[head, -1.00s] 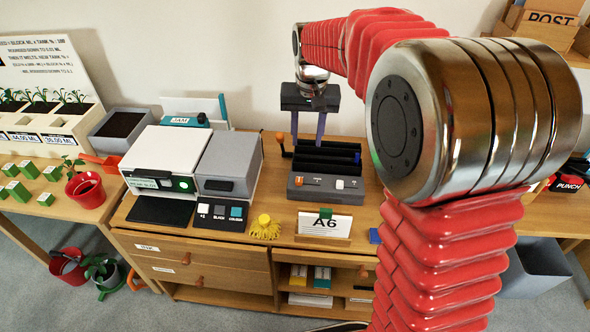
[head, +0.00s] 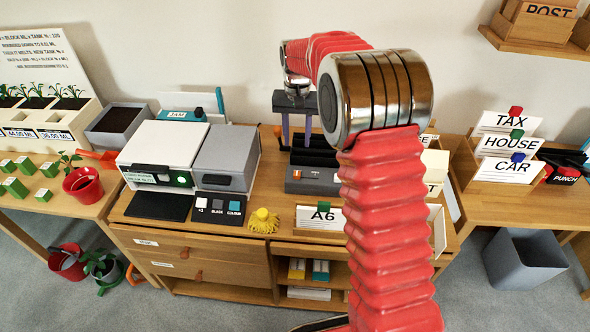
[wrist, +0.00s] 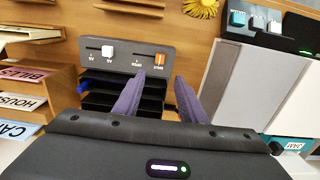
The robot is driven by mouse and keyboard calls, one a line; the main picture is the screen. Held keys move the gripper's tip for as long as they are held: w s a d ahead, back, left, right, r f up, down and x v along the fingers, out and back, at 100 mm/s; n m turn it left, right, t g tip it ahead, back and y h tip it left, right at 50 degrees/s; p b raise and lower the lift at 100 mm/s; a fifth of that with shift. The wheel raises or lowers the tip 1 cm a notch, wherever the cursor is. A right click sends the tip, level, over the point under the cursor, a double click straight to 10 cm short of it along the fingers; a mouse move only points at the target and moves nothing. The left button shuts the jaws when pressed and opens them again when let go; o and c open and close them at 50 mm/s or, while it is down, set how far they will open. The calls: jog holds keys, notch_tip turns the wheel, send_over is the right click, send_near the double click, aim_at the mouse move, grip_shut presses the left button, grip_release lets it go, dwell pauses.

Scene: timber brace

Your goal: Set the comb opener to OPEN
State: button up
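The dark grey binding machine (head: 308,178) stands on the desk, with black slots behind its front panel. The panel has an orange slider (head: 296,174), also seen in the wrist view (wrist: 160,58), and a white slider (wrist: 108,51). The orange slider sits at one end of its slot; the small labels beside it are hard to read. My gripper (head: 297,144) is over the machine, pointing down. Its two purple fingers are apart and empty in the wrist view (wrist: 160,76), where the orange slider appears just beyond the tips. My arm hides the machine's right part in the head view.
A white and grey printer (head: 160,145) stands left of the machine. An A6 card (head: 320,217) and a yellow tufted thing (head: 263,221) are in front.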

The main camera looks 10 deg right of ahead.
aim_at(297, 173)
notch_tip(297, 173, down, 14)
jog(key=shift+r, duration=0.1)
dwell(0.6)
jog(key=shift+c, duration=0.7)
grip_shut()
